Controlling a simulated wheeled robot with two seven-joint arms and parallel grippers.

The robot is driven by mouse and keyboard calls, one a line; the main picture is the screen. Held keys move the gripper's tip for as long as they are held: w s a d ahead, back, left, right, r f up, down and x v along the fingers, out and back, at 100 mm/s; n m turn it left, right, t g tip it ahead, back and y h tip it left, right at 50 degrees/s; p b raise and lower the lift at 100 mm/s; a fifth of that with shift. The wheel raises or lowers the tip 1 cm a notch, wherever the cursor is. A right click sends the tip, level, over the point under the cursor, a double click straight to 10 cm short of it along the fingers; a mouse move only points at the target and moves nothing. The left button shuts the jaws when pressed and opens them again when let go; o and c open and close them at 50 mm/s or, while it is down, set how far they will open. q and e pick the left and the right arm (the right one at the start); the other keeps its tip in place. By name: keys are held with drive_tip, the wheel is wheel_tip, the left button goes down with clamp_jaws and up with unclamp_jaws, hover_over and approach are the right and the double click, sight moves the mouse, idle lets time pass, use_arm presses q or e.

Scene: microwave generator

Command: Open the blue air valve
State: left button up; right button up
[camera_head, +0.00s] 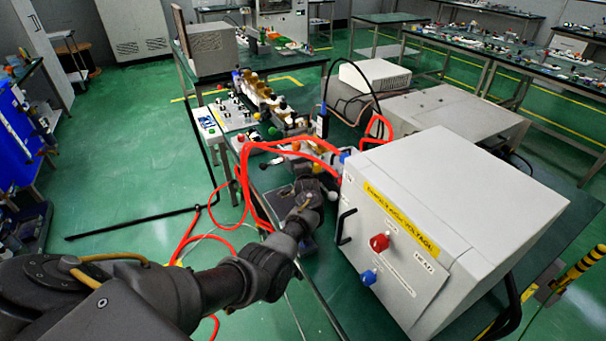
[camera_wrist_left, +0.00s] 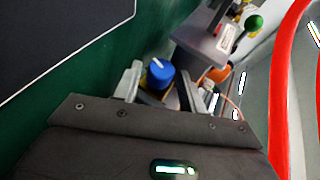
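The blue air valve (camera_wrist_left: 160,73) is a round blue knob with a white pointer mark, on a yellowish body. It stands between the two fingers of my left gripper (camera_wrist_left: 159,84) in the left wrist view. The fingers are apart, one on each side of the knob, with a small gap visible; I cannot tell whether either touches it. In the head view my left gripper (camera_head: 309,190) reaches down at the left side of the white generator box, and the valve is hidden there. My right gripper is not in view.
The white generator box (camera_head: 470,190) has a red knob (camera_head: 379,242) and another blue knob (camera_head: 369,277) on its front. Red hoses (camera_head: 246,165) loop beside my left arm. In the left wrist view a green-balled lever (camera_wrist_left: 254,22) and a red hose (camera_wrist_left: 283,90) are close right.

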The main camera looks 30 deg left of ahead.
use_arm(q)
drive_tip(key=shift+o, duration=0.7)
drive_tip(key=shift+s+d+r, duration=0.25)
drive_tip(key=shift+s, duration=0.15)
drive_tip(key=p+v, duration=0.1)
drive_tip(key=v, duration=0.8)
drive_tip(key=shift+f+p, duration=0.1)
drive_tip(key=shift+p, duration=0.2)
drive_tip(key=shift+s+d+r, duration=0.2)
drive_tip(key=shift+s, duration=0.1)
